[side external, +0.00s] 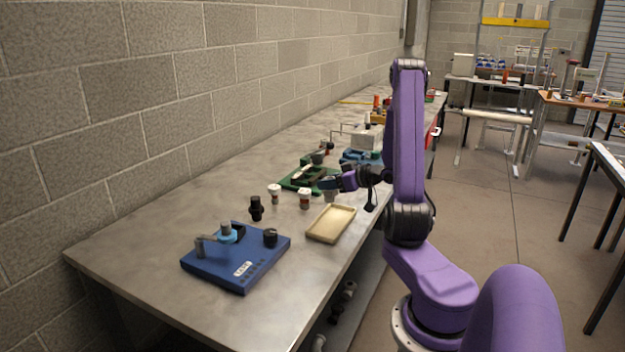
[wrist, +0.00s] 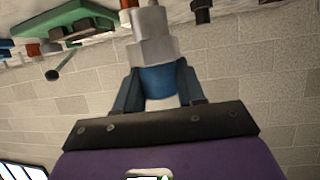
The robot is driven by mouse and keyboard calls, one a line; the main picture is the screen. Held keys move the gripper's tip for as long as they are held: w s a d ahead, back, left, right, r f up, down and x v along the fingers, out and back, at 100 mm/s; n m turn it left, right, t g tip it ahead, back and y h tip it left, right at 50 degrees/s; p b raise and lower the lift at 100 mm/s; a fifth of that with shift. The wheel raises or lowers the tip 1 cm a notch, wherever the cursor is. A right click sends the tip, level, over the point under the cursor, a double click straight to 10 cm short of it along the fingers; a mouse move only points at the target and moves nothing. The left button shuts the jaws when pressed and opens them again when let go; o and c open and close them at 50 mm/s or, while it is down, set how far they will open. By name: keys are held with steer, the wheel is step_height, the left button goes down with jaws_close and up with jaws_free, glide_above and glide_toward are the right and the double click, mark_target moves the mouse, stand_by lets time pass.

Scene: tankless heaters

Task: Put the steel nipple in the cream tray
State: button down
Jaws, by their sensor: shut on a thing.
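The steel nipple (wrist: 152,42) is a silver, stepped, hex-sided fitting in the wrist view. My gripper (wrist: 159,82) is shut on it, with a blue finger on each side, and the nipple sticks out beyond the fingertips. In the side view my gripper (side external: 335,184) is over the bench, just behind the cream tray (side external: 331,223). A small grey shape below the fingers there seems to be the nipple (side external: 330,196); its gap to the bench is hard to judge. The tray is shallow, rectangular and empty, lying flat near the bench's front edge.
A blue fixture board (side external: 238,258) lies left of the tray. A black fitting (side external: 256,208) and two white-and-red fittings (side external: 274,194) (side external: 304,198) stand behind the tray. A green fixture (side external: 300,178) lies farther back. The block wall (side external: 160,110) borders the bench.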

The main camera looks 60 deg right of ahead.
mark_target(332, 202)
steer(key=shift+s+d+f, duration=0.1)
steer(key=shift+s, duration=0.3)
steer(key=shift+f, duration=3.35)
steer(key=shift+f, duration=0.6)
steer(key=c, duration=0.6)
jaws_free()
steer(key=shift+s, duration=0.1)
